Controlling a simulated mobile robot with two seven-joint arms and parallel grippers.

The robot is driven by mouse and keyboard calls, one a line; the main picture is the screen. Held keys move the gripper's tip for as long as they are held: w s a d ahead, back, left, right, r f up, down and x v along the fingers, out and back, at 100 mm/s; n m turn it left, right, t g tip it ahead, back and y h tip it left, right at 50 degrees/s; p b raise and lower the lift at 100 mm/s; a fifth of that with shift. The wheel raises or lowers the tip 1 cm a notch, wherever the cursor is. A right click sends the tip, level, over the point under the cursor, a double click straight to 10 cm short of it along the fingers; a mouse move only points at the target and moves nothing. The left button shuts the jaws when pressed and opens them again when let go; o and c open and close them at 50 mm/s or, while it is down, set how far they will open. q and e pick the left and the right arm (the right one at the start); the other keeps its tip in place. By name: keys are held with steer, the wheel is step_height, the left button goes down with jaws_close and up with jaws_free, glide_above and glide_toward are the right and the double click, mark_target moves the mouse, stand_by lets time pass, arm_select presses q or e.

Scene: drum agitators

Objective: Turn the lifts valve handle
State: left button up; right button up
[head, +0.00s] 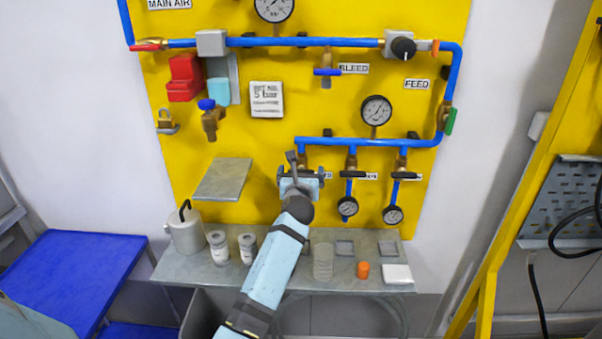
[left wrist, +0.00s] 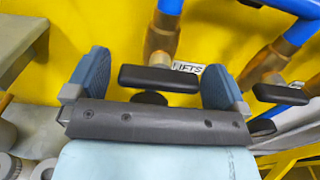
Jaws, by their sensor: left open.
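The lifts valve handle (left wrist: 158,78) is a black lever lying about level under a brass valve body (left wrist: 162,42), beside the LIFTS label (left wrist: 187,67) in the left wrist view. My left gripper (left wrist: 156,66) is open, with one blue-grey finger on each side of the handle. I cannot tell whether either finger touches it. In the head view my left gripper (head: 300,176) is in front of the leftmost branch of the lower blue pipe and hides the handle. My right gripper is not in view.
Two more black-handled valves (head: 351,174) with gauges (head: 347,207) sit close to the right. A grey plate (head: 222,179) sticks out at left. Below, a grey shelf (head: 300,270) holds jars, a stack of discs and an orange cap (head: 363,270). A blue table (head: 80,265) stands at left.

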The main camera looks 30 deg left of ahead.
arm_select(q)
steer(key=shift+c, duration=0.2)
steer(key=c, duration=0.8)
steer(key=shift+c, duration=0.2)
steer(key=shift+n, duration=0.4)
steer(key=shift+r+n+p, duration=0.1)
steer(key=shift+n+p, duration=0.25)
steer(key=shift+n, duration=0.55)
steer(key=n, duration=0.3)
steer(key=shift+n, duration=0.3)
steer(key=n, duration=0.5)
steer(key=n+b, duration=0.2)
steer(key=n, duration=0.4)
steer(key=shift+n, duration=0.4)
